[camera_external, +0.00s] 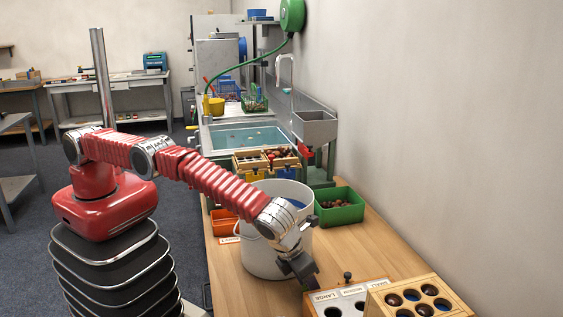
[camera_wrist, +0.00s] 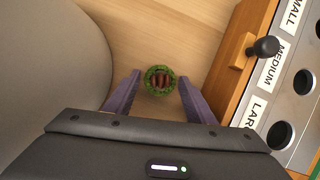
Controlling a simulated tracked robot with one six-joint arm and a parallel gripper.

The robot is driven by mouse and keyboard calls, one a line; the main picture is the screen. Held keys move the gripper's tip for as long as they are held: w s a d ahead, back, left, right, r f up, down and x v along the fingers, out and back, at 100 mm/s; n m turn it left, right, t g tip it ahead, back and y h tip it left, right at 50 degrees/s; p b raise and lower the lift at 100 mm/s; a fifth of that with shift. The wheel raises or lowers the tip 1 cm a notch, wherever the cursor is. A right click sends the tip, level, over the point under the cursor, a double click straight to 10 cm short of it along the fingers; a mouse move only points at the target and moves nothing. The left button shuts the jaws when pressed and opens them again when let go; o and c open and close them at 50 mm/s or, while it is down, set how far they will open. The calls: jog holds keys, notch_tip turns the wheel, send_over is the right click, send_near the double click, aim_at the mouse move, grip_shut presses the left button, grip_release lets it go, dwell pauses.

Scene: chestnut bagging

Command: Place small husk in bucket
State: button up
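The small husk (camera_wrist: 159,80) is a round, spiky green shell with brown inside, lying on the wooden table in the wrist view. My gripper (camera_wrist: 158,92) has its two purple fingers spread, one on each side of the husk with gaps showing. I cannot tell how far above the table the fingertips are. In the external view my gripper (camera_external: 309,284) points down beside the bucket, and I cannot make out the husk there. The white bucket (camera_external: 262,250) stands upright on the table, partly behind my arm. Its pale curved wall (camera_wrist: 50,50) fills the wrist view's left side.
A wooden sorting board (camera_external: 347,295) with labelled holes is close on the right; its knob (camera_wrist: 265,47) sticks out. A holed wooden block (camera_external: 432,283) stands at the front right. A green bin (camera_external: 340,212) and an orange bin (camera_external: 222,222) flank the bucket.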

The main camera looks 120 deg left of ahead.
jog(key=c, duration=0.9)
jog(key=shift+c, duration=0.2)
jog(key=shift+r, duration=0.1)
notch_tip(320, 180, up, 10)
jog(key=shift+f, duration=0.1)
dwell(0.3)
